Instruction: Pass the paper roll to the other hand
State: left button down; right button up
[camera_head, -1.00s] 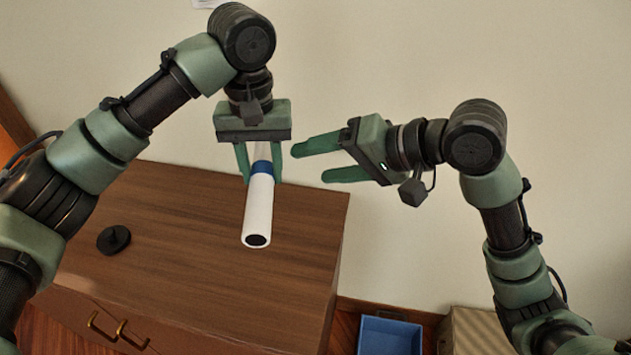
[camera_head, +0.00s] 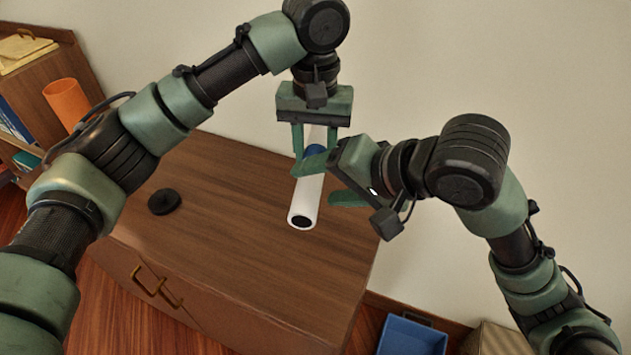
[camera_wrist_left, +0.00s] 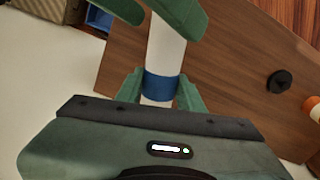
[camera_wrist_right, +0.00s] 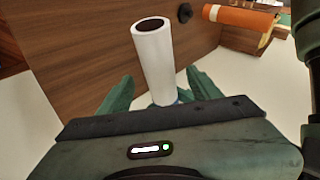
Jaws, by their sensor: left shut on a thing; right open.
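The paper roll (camera_head: 307,195) is a white tube with a blue band and a dark hollow end. My left gripper (camera_head: 315,150) is shut on it near the blue band and holds it tilted above the wooden cabinet. My right gripper (camera_head: 325,180) is open, with one finger across the roll and the other to its right. In the right wrist view the roll (camera_wrist_right: 154,65) stands between the two spread fingers. In the left wrist view the roll (camera_wrist_left: 164,50) runs up past the right gripper's fingers.
A wooden cabinet (camera_head: 240,250) lies below, with a black round object (camera_head: 164,201) on its top. A blue bin (camera_head: 412,337) stands on the floor at its right. An orange cylinder (camera_head: 66,101) stands on a shelf unit at the far left.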

jog(key=shift+x, duration=1.25)
jog(key=c, duration=1.2)
pick_arm(q)
jog(key=c, duration=0.8)
grip_release()
pick_arm(e)
grip_shut()
